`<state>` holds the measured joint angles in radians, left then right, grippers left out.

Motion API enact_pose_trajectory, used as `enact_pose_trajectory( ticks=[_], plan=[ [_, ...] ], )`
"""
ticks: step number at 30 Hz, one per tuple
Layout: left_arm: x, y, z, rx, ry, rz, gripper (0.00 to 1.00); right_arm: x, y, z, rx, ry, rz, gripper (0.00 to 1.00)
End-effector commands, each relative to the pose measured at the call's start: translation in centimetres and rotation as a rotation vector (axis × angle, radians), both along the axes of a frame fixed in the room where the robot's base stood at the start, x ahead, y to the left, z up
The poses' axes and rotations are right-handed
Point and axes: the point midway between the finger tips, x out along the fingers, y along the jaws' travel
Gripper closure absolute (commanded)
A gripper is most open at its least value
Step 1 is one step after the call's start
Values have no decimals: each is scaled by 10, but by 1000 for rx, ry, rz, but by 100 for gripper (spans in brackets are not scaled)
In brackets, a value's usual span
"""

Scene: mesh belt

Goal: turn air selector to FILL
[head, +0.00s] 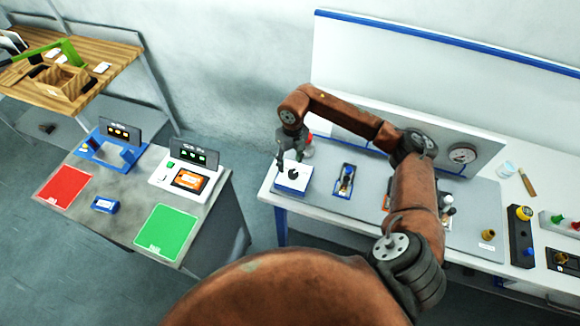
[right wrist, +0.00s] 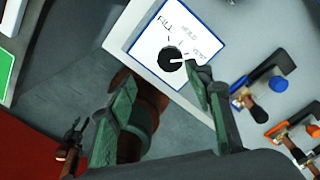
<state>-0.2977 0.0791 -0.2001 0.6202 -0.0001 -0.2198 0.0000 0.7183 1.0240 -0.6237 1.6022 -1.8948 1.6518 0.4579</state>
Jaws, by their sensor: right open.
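The air selector is a black round knob on a white, blue-edged plate (head: 293,178) at the left end of the right-hand bench. In the right wrist view the knob (right wrist: 170,60) has a white mark on its right side. FILL is printed at the plate's upper left; two fainter labels lie farther right. My right gripper (head: 290,160) is just over the plate. In the right wrist view its green fingers (right wrist: 162,75) are apart and empty, below the knob in the picture. A small dark forked shape (right wrist: 72,140) at lower left may be my left gripper; its jaws are unclear.
A grey table (head: 125,215) with red and green mats is at left.

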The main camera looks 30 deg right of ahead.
Motion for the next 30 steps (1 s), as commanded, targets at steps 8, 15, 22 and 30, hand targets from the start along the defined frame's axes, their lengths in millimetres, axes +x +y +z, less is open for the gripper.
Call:
enact_pose_trajectory(
  ticks=[8, 15, 22, 30],
  plan=[
    [-3, 0, 8, 0, 3, 1, 60, -3, -15, -24, -41, 16, -17, 53],
    [-4, 0, 17, 1, 5, 1, 60, -2, -13, -60, -39, 14, -14, 53],
    [-4, 0, 19, 0, 4, 1, 60, -1, -12, -75, -39, 12, -10, 53],
    [-3, 1, 19, 0, 3, 1, 60, -1, -12, -75, -39, 11, -10, 55]
  ],
)
